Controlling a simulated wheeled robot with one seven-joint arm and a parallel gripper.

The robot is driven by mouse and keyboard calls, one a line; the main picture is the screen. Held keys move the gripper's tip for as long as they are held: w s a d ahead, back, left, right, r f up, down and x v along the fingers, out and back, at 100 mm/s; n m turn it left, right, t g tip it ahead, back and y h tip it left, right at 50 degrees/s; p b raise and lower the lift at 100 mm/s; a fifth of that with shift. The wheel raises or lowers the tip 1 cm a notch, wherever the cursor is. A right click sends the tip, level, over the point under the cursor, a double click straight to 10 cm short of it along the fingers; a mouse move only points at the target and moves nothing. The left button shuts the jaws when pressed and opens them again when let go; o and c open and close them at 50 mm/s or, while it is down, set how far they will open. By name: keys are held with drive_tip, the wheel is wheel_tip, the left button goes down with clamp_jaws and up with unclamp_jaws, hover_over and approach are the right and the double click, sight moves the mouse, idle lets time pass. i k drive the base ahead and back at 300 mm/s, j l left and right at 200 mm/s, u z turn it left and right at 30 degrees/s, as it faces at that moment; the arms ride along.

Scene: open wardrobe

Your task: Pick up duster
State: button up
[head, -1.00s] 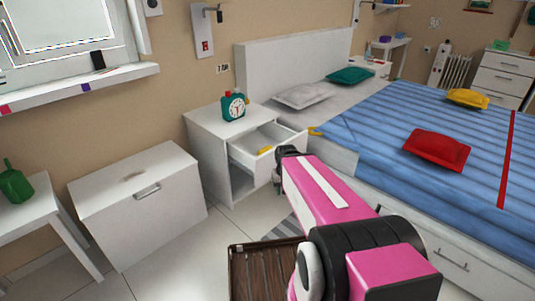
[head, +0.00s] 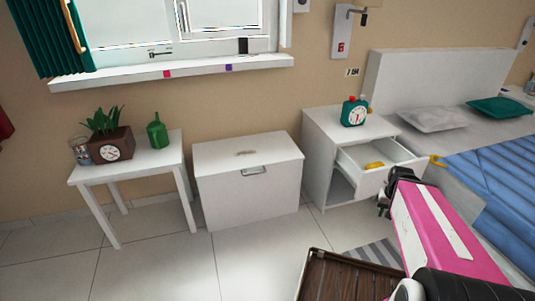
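I cannot make out a thing that is surely the duster. A small brownish flat thing (head: 245,153) lies on top of the white chest (head: 250,195); it is too small to identify. A yellow thing (head: 374,165) lies in the open drawer (head: 376,180) of the white nightstand (head: 318,155); I cannot tell what it is. My gripper (head: 384,206) is at the end of my pink arm, in front of the nightstand in the picture. Its fingers are small and dark, and whether they hold anything is unclear.
A white table (head: 135,163) at left holds a potted plant with a clock face (head: 110,147), a glass jar (head: 82,153) and a green bottle (head: 157,132). A teal alarm clock (head: 354,113) stands on the nightstand. The bed (head: 495,175) is at right.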

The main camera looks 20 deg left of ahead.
sight(373, 165)
drive_tip(key=i+l, duration=0.1)
drive_tip(key=i, duration=0.2)
drive_tip(key=i+l, duration=0.1)
drive_tip(key=i, duration=0.2)
drive_tip(key=i+u, duration=0.15)
drive_tip(key=u, duration=0.2)
drive_tip(key=i+j+z, duration=0.1)
drive_tip(key=z, duration=0.25)
